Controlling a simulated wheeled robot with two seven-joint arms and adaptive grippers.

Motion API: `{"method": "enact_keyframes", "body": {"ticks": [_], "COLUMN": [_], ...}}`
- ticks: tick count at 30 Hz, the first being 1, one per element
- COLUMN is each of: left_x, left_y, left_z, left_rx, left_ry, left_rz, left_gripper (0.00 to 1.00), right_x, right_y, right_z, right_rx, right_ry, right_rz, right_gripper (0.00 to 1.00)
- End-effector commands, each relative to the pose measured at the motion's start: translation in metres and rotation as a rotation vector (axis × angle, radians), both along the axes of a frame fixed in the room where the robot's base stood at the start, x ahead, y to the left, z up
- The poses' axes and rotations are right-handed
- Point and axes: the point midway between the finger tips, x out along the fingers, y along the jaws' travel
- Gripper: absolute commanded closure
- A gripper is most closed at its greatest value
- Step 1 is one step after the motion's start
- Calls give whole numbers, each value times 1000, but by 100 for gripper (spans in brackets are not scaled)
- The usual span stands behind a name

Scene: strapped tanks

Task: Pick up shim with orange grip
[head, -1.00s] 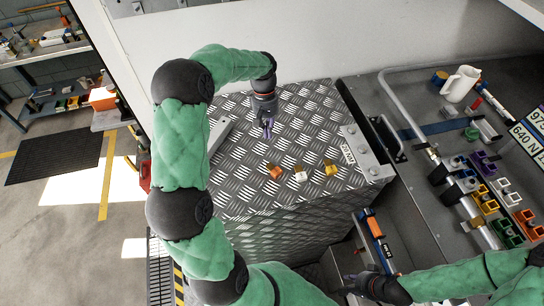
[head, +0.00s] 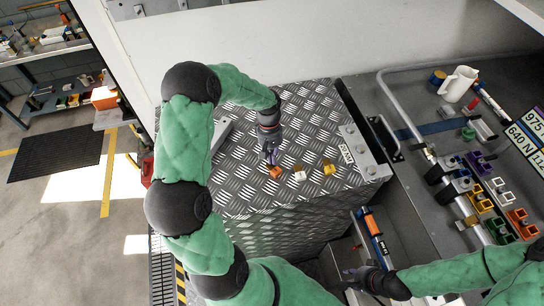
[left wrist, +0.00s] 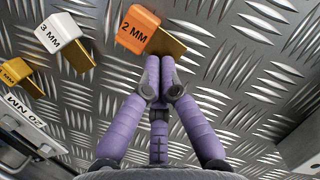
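The shim with the orange grip (head: 275,172) lies on the tread-plate box top (head: 240,135), left of the white and yellow ones. In the left wrist view its orange grip (left wrist: 138,30) reads "2 MM", with a brass plate beside it. My left gripper (head: 270,160) is just behind the orange grip in the head view. In the left wrist view its purple fingertips (left wrist: 160,75) are close together, with nothing seen between them, just short of the shim. My right gripper (head: 358,279) is low at the right, away from the shims; its finger opening is unclear.
A white "3 MM" shim (head: 300,174) and a yellow shim (head: 330,168) lie in the same row. A raised "20 NM" bracket (head: 350,150) edges the box at right. Coloured clips (head: 480,200) and a white jug (head: 458,84) are further right.

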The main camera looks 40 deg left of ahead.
Motion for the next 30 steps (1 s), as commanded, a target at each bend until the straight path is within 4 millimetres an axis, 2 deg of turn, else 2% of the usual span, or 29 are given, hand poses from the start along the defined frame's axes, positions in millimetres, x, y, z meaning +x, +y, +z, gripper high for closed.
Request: {"method": "enact_keyframes", "body": {"ticks": [8,21,25,30], "left_x": [-4,-61,-67,-68], "left_y": [-6,-76,-84,-85], "left_z": [0,0,0,0], "left_rx": [0,0,0,0], "left_ry": [0,0,0,0], "left_rz": [-2,-3,-2,0], "left_gripper": [100,100,100,100], "right_x": [0,0,0,0], "right_y": [0,0,0,0], "right_z": [-1,-11,-11,-11], "right_rx": [0,0,0,0], "right_ry": [0,0,0,0], "right_rz": [0,0,0,0], "right_gripper": [70,70,70,70]}}
